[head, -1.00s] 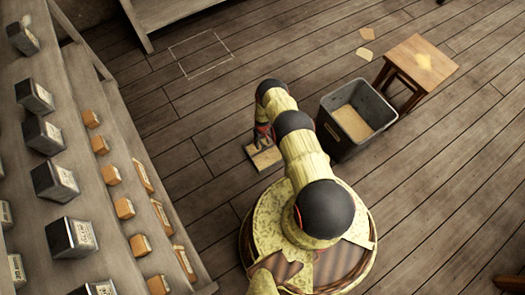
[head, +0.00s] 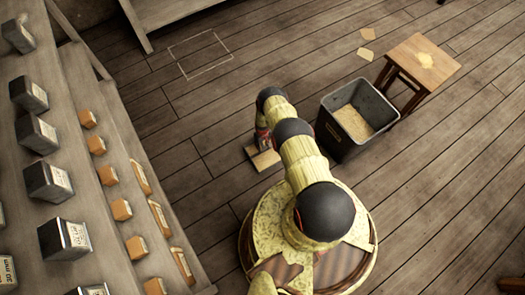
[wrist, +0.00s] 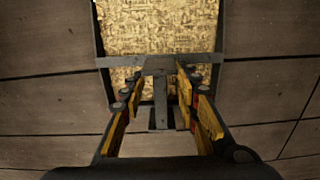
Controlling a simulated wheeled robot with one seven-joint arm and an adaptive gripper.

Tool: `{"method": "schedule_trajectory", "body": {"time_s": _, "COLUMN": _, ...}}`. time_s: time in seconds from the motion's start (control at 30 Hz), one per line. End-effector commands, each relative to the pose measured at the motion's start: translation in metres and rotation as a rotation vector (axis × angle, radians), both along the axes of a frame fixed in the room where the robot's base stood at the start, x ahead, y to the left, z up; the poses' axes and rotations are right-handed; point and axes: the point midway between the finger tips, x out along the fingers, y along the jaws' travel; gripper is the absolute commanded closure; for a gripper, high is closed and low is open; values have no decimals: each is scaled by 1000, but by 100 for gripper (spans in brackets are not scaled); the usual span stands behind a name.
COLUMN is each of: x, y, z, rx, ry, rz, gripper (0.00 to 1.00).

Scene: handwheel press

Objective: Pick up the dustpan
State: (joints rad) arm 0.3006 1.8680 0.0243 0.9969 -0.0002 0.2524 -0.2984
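The dustpan (head: 266,159) lies on the plank floor left of the bin, partly hidden by my arm. In the wrist view the dustpan (wrist: 160,30) shows a speckled tan pan with dark side rims, a dark bar across its near end, and a narrow dark handle toward me. My gripper (wrist: 160,74) is open, with one finger on each side of the handle and a visible gap on both sides. In the head view my gripper (head: 262,140) is low, right at the dustpan's upper-left end, partly hidden by my own arm.
A dark bin (head: 344,138) with tan contents stands to the right. A wooden stool (head: 405,55) with a pale patch is behind it. Shelving (head: 85,110) with dark tins and small orange blocks fills the left. Floor around the outlined rectangle (head: 202,52) is clear.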

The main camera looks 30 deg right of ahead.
Motion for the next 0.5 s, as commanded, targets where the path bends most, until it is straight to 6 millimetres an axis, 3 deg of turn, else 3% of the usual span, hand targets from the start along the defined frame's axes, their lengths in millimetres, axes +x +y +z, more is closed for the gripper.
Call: {"method": "schedule_trajectory", "body": {"time_s": 0.5, "x": 0, "y": 0, "z": 0, "rx": 0, "ry": 0, "rz": 0, "gripper": 100}}
